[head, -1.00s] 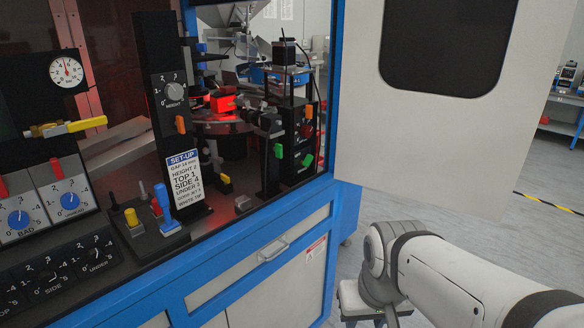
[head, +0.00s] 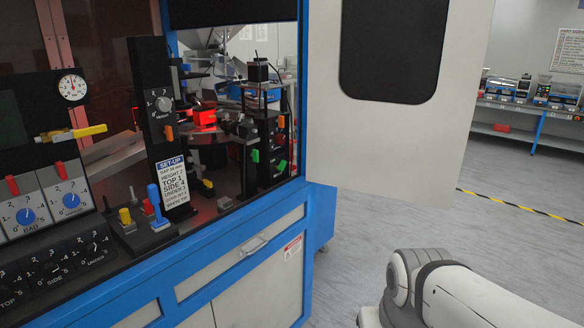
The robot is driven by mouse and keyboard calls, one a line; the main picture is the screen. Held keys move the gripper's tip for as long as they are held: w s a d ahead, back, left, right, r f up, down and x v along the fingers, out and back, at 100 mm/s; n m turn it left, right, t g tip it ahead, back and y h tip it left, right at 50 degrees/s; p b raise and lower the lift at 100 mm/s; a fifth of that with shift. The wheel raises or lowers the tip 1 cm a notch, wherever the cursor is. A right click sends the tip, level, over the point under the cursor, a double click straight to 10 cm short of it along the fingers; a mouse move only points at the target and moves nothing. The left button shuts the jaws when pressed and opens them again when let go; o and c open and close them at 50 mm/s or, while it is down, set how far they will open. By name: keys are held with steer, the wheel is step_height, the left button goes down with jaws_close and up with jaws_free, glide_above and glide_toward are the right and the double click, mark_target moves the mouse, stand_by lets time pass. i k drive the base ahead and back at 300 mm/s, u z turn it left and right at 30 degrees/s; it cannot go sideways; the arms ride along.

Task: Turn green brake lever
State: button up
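Two small green parts show inside the open blue-framed machine. One green lever (head: 255,155) is on the left side of a black upright unit, and a green part (head: 282,166) sits low on that unit's right side. I cannot tell from their shape which is the brake lever. My gripper is out of view; only a white link of my arm shows at the bottom right, well apart from the machine.
An open white door (head: 325,150) with a dark window stands right of the opening. A black post (head: 155,110) with a set-up card (head: 173,182) stands left of it. A blue lever (head: 155,200) and yellow handle (head: 88,131) stick out nearby. Grey floor (head: 400,215) is clear at right.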

mark_target(280, 168)
steer(key=u, duration=0.05)
steer(key=i, duration=1)
steer(key=z, duration=0.05)
